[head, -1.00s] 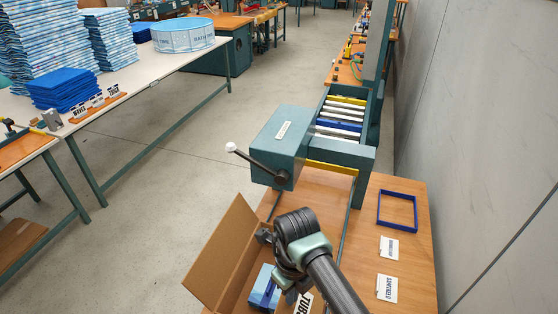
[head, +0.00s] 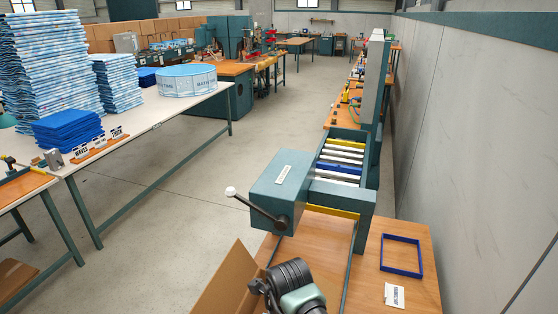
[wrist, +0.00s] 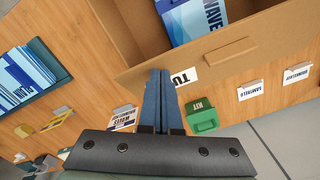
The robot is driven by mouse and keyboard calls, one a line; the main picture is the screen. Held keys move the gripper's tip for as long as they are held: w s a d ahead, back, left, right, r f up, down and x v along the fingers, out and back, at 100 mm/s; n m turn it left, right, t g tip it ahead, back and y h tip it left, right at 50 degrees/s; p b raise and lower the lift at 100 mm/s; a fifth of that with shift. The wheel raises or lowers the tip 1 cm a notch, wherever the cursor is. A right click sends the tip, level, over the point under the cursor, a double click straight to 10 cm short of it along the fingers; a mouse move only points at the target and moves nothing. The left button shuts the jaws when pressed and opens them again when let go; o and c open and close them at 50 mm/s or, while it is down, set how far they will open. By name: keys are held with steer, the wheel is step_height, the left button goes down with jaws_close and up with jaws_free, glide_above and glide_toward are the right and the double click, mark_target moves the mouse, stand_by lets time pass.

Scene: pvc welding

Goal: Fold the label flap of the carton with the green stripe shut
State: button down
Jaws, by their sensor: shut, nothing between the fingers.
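An open brown cardboard carton (head: 227,282) is at the bottom of the head view, beside my arm, with one panel standing up. In the wrist view the carton (wrist: 120,32) fills the top, with a blue-and-white pack (wrist: 190,18) inside and a small cardboard tab (wrist: 231,51) on its near wall. No green stripe shows on the visible part of the carton. My gripper (wrist: 161,76) is shut and empty, its fingertips close to the carton's near wall; contact cannot be told. A white card reading "TU" (wrist: 184,77) is partly hidden behind the fingers.
A green box marked KIT (wrist: 203,115) and several white name cards (wrist: 251,89) lie near the carton. A teal roller machine (head: 283,190) with a lever stands behind it. A blue frame (head: 401,256) lies on the wooden table to the right.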

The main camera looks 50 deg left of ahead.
steer(key=shift+f+b, duration=1.95)
steer(key=shift+f, duration=0.65)
steer(key=shift+r, duration=0.1)
step_height(320, 180, up, 10)
steer(key=p, duration=0.7)
steer(key=shift+p, duration=0.4)
